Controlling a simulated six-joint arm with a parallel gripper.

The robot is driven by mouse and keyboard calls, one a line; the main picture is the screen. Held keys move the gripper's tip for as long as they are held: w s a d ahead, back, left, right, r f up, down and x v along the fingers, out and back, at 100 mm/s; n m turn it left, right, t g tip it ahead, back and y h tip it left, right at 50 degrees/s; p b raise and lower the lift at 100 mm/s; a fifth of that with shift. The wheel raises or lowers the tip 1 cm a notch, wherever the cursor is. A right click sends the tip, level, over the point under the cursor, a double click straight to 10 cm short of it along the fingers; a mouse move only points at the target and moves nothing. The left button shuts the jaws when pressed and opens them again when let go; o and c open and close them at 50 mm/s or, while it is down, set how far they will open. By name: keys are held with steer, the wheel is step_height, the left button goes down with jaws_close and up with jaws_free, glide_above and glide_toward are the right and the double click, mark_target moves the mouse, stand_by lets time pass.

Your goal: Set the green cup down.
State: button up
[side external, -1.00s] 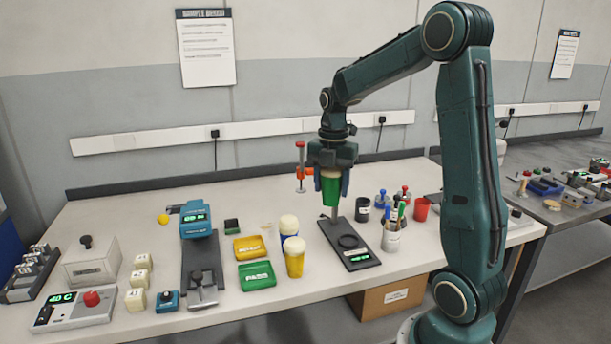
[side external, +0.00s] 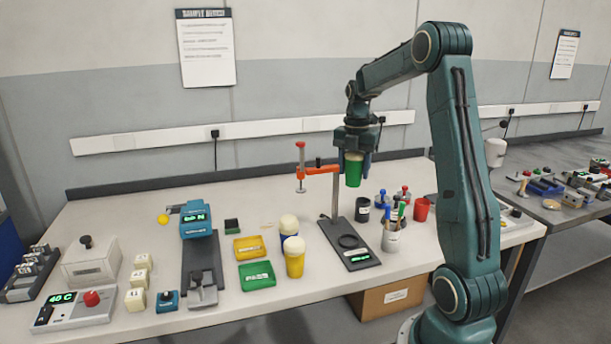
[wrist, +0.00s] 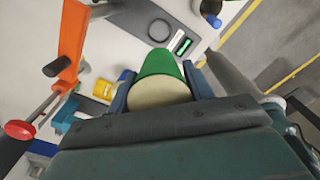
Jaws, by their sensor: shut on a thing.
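The green cup (side external: 353,172) hangs upright in my gripper (side external: 354,160), held in the air above the back of the bench. It has a pale top, which shows in the wrist view (wrist: 158,94) between the two fingers of my gripper (wrist: 160,88). The fingers are shut on the cup's sides. In the side view the cup is behind and just right of the upright post of the black stand. No surface touches its bottom.
A black stand (side external: 362,262) with a ring, post and orange arm (side external: 322,169) is close by on the left. Below are a dark cup (side external: 362,210), a pen holder (side external: 391,238) and a red cup (side external: 421,208). Yellow (side external: 250,247) and green (side external: 257,275) trays lie left.

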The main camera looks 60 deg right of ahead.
step_height(320, 180, down, 15)
steer(key=shift+r, duration=0.1)
stand_by(0.3)
steer(key=shift+f, duration=2.15)
steer(key=shift+f, duration=0.2)
steer(key=o, duration=1)
steer(key=shift+r, duration=0.1)
step_height(320, 180, up, 12)
